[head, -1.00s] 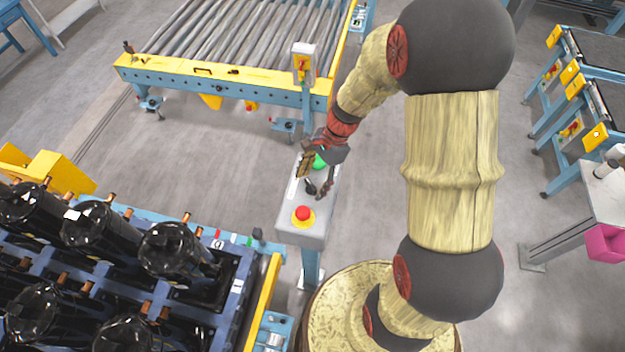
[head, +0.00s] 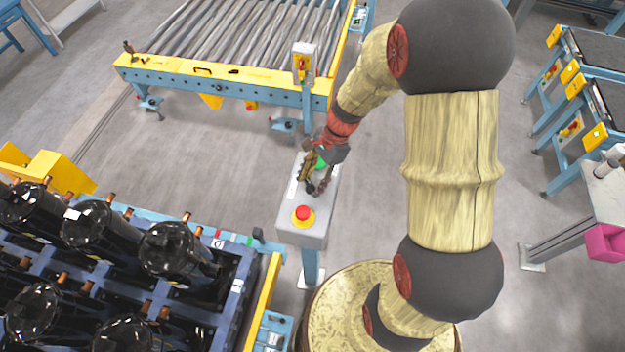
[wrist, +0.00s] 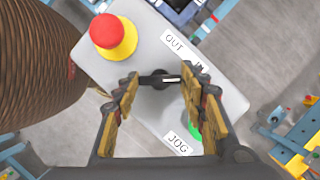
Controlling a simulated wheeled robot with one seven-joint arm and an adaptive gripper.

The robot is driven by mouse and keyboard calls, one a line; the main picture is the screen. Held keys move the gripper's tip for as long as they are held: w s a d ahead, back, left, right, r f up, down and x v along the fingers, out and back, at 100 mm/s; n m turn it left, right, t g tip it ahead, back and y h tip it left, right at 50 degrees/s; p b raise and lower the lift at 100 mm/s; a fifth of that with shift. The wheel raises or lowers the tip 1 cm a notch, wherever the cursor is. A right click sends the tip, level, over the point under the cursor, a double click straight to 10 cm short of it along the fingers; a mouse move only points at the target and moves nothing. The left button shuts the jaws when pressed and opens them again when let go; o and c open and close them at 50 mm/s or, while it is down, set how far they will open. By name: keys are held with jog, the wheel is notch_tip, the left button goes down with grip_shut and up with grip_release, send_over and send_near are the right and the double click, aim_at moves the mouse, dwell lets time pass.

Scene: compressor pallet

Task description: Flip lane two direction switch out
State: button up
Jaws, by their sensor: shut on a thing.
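The grey control box (head: 290,231) stands on a post in front of my base. It carries a red mushroom button on yellow (head: 303,214), a green button (wrist: 194,128) partly hidden by a finger, and a black direction switch (wrist: 158,82). The switch's lever has a white mark and lies across between my fingers in the wrist view. Labels reading OUT (wrist: 174,42) and JOG (wrist: 179,143) show on the box. My gripper (head: 317,186) is over the box, shut on the switch lever, with one finger at each end.
A roller conveyor (head: 220,83) with a small switch box on a post (head: 304,62) stands behind. A blue rack of black compressors (head: 90,225) is at the lower left. Clear floor lies around the post.

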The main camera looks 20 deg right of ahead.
jog(key=shift+n, duration=0.4)
jog(key=n, duration=0.1)
jog(key=n+g, duration=0.1)
jog(key=n, duration=0.1)
jog(key=shift+w+a+n+g+h, duration=0.1)
jog(key=shift+w+n+g+h, duration=0.05)
jog(key=shift+n+g+h, duration=0.15)
jog(key=n, duration=0.2)
jog(key=n+g+h, duration=0.1)
jog(key=n, duration=0.1)
jog(key=shift+n+g, duration=0.3)
jog(key=n+h, duration=0.1)
jog(key=n, duration=0.3)
jog(key=shift+w+a+n+h+b, duration=0.2)
jog(key=shift+n+h+b, duration=0.1)
jog(key=shift+h+b, duration=0.1)
jog(key=shift+a+n+g+h, duration=0.1)
jog(key=shift+n+g+h, duration=0.45)
jog(key=shift+n, duration=1.65)
jog(key=shift+t+h, duration=0.25)
jog(key=shift+h, duration=0.1)
jog(key=o, duration=1.2)
jog(key=shift+s, duration=0.1)
